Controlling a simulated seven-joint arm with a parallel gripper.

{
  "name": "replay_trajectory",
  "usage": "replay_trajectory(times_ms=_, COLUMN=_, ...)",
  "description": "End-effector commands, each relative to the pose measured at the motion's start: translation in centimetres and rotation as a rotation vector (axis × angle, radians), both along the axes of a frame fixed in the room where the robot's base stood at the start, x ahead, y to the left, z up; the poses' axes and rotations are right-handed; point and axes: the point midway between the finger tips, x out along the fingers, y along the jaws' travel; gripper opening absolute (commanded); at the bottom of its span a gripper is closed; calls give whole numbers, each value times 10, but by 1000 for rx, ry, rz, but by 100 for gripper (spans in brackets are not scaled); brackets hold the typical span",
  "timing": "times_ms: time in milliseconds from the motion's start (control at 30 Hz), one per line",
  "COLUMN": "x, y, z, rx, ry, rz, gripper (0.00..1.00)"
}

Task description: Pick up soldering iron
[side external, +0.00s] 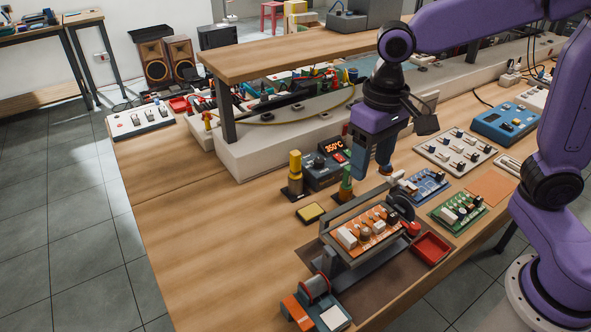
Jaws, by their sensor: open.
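A soldering station (325,169) with a lit red display stands on the bench. An upright yellow-handled tool (295,164) stands in a dark base to its left. I cannot tell which of the two is the soldering iron. My gripper (371,164) points down with its jaws open, above and to the right of the green-handled tool. Nothing shows between its fingers. The fingers partly cover one another from this side.
An orange circuit board (362,234) sits in a grey holder in front. A yellow sponge (310,212), a red tray (431,248), a solder spool (316,288) and blue (424,184) and green (458,211) boards lie around. A raised wooden shelf (290,57) stands behind.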

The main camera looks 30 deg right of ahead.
Motion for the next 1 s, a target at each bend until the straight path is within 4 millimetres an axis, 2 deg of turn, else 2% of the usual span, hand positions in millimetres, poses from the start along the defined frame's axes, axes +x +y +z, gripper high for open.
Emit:
replay_trajectory(times_ms=33, x=20, y=6, z=2, rx=-1, ry=2, rz=-96, gripper=57)
replay_trajectory(times_ms=300, x=112, y=20, z=6, rx=0, ry=10, rz=-614, gripper=57)
replay_trajectory(times_ms=600, x=205, y=7, z=1, rx=-1, ry=17, rz=-1186, gripper=57)
replay_trajectory(times_ms=800, x=247, y=-12, z=-7, rx=-1, ry=20, rz=-1503, gripper=57)
replay_trajectory(times_ms=1000, x=263, y=-24, z=-11, rx=1, ry=21, rz=-1652, gripper=57)
